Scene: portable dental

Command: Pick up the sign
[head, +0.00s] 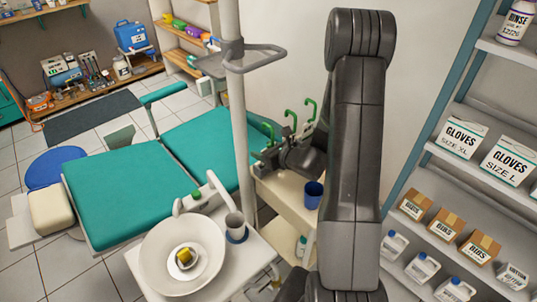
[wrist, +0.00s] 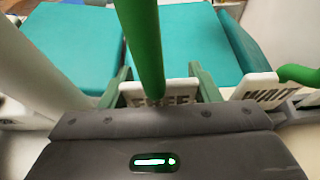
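In the wrist view a white sign (wrist: 160,94) with dark letters that look like "FREE" sits between the two fingers of my gripper (wrist: 159,87). The fingers are spread wide, one at each side edge of it. Whether they touch it is not clear. A thick green hook (wrist: 148,45) passes in front of the sign and hides part of its face. A second white sign (wrist: 268,88) reading "WAIT" is to the right, beside another green hook (wrist: 300,74). In the head view my gripper (head: 277,152) is by the green hooks (head: 290,118), with no sign readable there.
A pale post (head: 238,120) stands just left of my gripper. Below is a cream cart (head: 278,195) with a blue cup (head: 313,195). The teal dental chair (head: 140,185) lies left. Shelves (head: 470,165) with boxes and bottles stand right.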

